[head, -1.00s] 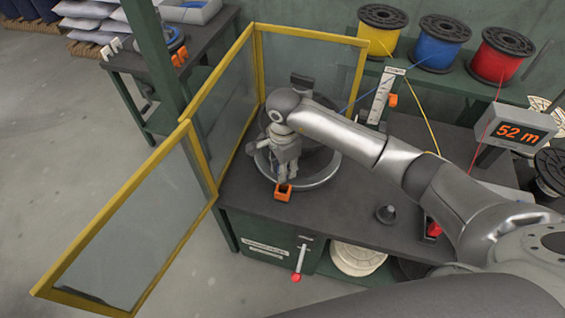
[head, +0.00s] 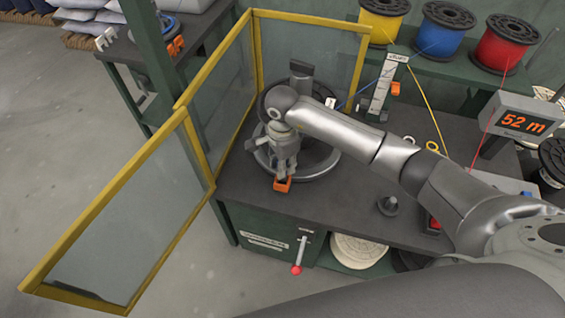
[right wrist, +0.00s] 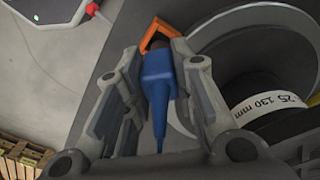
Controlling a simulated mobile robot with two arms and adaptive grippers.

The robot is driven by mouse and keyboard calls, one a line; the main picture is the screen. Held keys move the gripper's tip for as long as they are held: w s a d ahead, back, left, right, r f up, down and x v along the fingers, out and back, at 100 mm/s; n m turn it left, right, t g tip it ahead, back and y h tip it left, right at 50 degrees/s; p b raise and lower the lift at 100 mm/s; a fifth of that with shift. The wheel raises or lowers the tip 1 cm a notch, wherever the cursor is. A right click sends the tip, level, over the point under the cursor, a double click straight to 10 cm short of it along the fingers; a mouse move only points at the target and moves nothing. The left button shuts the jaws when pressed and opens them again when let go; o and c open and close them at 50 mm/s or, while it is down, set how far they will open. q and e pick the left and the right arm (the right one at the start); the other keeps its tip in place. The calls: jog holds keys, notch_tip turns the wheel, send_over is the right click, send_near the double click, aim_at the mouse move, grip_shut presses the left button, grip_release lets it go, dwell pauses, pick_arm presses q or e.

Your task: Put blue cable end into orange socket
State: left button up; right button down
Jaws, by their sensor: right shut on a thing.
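The blue cable end (right wrist: 158,82) is a blue plug with a blue cable trailing from it, seen in the right wrist view. My right gripper (right wrist: 157,66) is shut on it, with a finger on each side. The orange socket (right wrist: 161,32) is straight beyond the plug's dark tip. The tip overlaps the socket's opening; I cannot tell whether it is inside. In the head view the orange socket (head: 282,185) is at the front of the round winding plate, with my right gripper (head: 284,171) directly above it. The plug is hidden there. My left gripper is not in view.
Yellow-framed clear guard panels (head: 211,125) stand left of and behind the workbench (head: 330,215). Yellow, blue (head: 442,28) and red spools stand on the back shelf. A dark cone (head: 388,205) and a meter reading 52 m (head: 520,121) are to the right.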

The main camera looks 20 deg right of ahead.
jog(key=shift+f+b, duration=1.75)
jog(key=shift+f, duration=0.05)
jog(key=c, duration=1.1)
grip_release()
jog(key=shift+r, duration=0.1)
notch_tip(320, 180, up, 12)
jog(key=shift+f, duration=0.1)
jog(key=shift+a, duration=0.1)
